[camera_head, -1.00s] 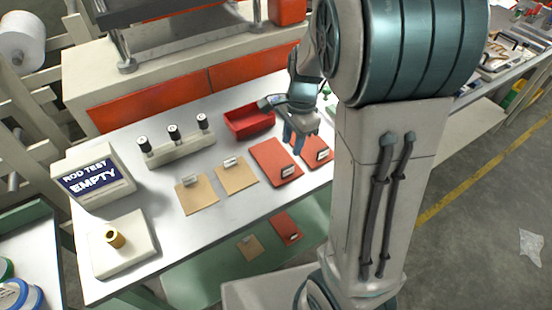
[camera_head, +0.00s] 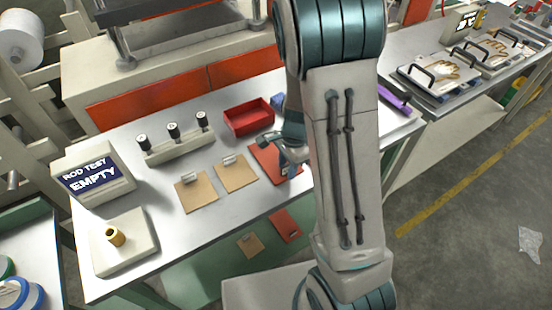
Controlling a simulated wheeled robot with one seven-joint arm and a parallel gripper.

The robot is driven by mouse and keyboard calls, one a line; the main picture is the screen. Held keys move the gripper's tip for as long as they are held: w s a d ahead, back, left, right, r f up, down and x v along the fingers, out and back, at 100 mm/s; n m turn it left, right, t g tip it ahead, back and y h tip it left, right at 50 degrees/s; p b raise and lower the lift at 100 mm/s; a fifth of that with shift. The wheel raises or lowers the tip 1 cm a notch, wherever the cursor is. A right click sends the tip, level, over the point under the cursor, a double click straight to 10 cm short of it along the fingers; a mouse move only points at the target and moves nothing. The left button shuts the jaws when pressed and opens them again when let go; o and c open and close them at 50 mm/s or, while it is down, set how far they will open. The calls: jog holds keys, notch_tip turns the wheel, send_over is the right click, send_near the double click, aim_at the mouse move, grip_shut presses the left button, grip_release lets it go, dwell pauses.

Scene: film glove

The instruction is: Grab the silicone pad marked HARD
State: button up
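A red pad (camera_head: 264,158) lies flat on the metal table, right of two tan pads (camera_head: 196,196) (camera_head: 237,176) that carry small light tags. The red pad's label is mostly covered by my gripper, and I cannot read any pad's marking. My gripper (camera_head: 287,166) points down over the right part of this red pad. Whether it touches the pad, and how far its fingers are apart, is unclear. A second red pad, to the right, is hidden behind my arm.
A red bin (camera_head: 249,118) and a rack with black-topped rods (camera_head: 176,145) stand behind the pads. A ROD TEST EMPTY sign (camera_head: 92,178) and a block with a brass piece (camera_head: 122,244) are at left. Another red pad (camera_head: 285,226) and tan pad (camera_head: 250,245) lie lower, below the tabletop.

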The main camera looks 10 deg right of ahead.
jog(key=shift+c, duration=0.3)
grip_shut()
jog(key=shift+r, duration=0.1)
